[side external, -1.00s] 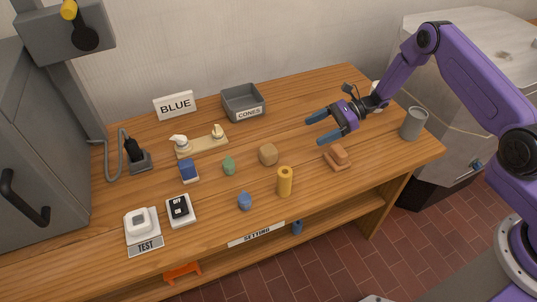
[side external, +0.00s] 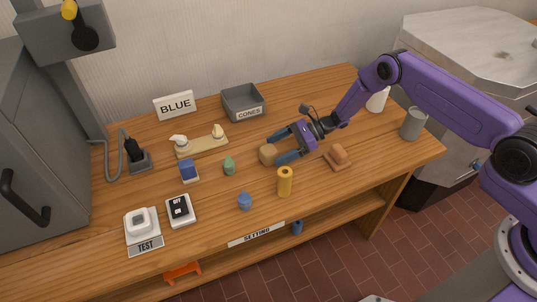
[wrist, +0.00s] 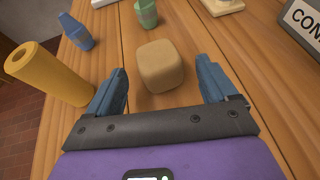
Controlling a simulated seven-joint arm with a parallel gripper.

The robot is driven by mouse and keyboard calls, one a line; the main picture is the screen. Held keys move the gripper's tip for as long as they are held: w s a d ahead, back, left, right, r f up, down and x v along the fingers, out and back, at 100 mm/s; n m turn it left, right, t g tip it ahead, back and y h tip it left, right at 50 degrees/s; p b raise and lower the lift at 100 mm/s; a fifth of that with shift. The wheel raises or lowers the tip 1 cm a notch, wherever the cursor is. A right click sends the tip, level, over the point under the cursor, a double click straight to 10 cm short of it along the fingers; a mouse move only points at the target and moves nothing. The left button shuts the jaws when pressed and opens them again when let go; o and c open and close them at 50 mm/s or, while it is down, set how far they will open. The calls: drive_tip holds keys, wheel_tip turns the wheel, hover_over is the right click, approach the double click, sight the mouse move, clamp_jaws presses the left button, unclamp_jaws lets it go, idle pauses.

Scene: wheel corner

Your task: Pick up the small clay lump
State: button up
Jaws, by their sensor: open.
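The small clay lump (side external: 267,154) is a tan, rounded block on the wooden table. In the wrist view the lump (wrist: 160,65) lies just ahead of my gripper, roughly centred between the line of its two fingers. My gripper (side external: 282,147) is open, with blue fingers, low over the table on the right of the lump. In the wrist view my gripper (wrist: 162,88) has one finger on each side, apart from the lump, with nothing held.
A green piece (side external: 229,166) and a blue piece (side external: 245,201) stand left of the lump. A brown block on a base (side external: 338,158) sits right of my gripper. The grey CONES bin (side external: 243,103) is behind.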

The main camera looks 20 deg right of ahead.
sight(268, 160)
drive_tip(key=shift+x, duration=2)
drive_tip(key=c, duration=1.2)
drive_tip(key=shift+r, duration=0.25)
